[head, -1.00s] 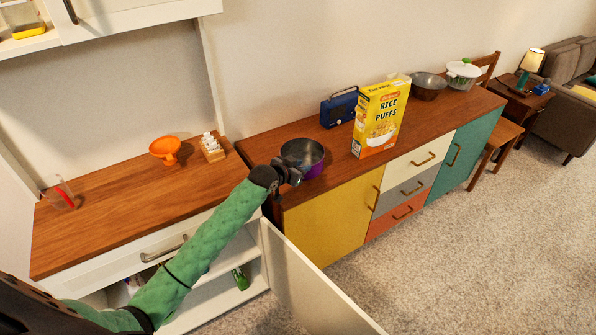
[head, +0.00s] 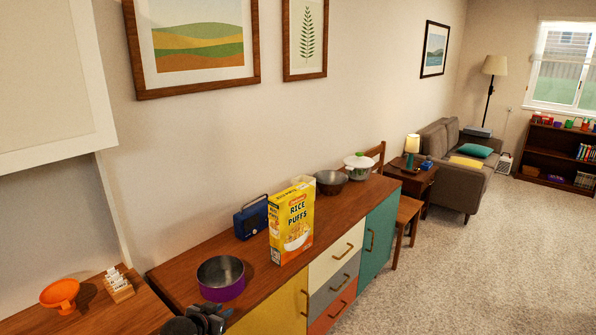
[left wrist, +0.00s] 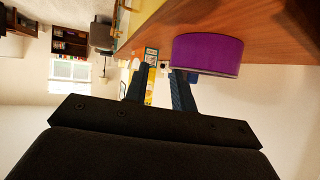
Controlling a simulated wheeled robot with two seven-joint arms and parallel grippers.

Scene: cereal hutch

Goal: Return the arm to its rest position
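My left gripper (head: 208,322) shows at the bottom edge of the head view, just in front of the purple bowl (head: 221,278). The bowl is upright on the wooden sideboard (head: 180,275), with a grey metal inside. In the left wrist view my left gripper's two fingers (left wrist: 161,90) stand apart with nothing held between them. The bowl (left wrist: 208,53) shows beyond the right finger in that view, which looks upside down. Most of my left arm is out of the head view. My right gripper is in neither view.
A yellow Rice Puffs box (head: 292,225), a blue radio (head: 251,217), a brown bowl (head: 331,182) and a white lidded pot (head: 359,166) stand on the sideboard. An orange dish (head: 60,295) and a small rack (head: 118,285) stand on the left counter. Carpet at right is clear.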

